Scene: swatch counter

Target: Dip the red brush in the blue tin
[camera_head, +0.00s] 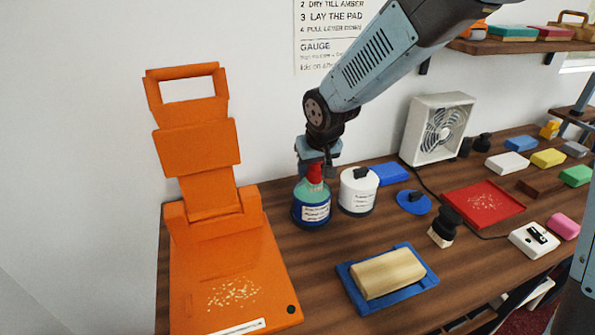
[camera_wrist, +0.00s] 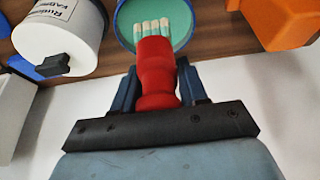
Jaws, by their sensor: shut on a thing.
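My gripper (camera_head: 318,160) is shut on the red brush (camera_head: 315,174) and holds it pointing down over the blue tin (camera_head: 311,215). The tin is blue with a white label, and its teal inside shows at the top. In the wrist view the red brush (camera_wrist: 156,72) sits between the fingers of my gripper (camera_wrist: 155,90). Its pale, teal-tinted bristles lie over the teal round of the blue tin (camera_wrist: 183,42), within its rim. I cannot tell whether the bristle tips touch the teal surface.
A white tin (camera_head: 357,193) with a black knob stands close on the right. An orange hinged press (camera_head: 230,250) stands on the left. A sponge-like block (camera_head: 388,273) lies on a blue tray in front. A fan (camera_head: 438,130) and red tray (camera_head: 505,212) are farther right.

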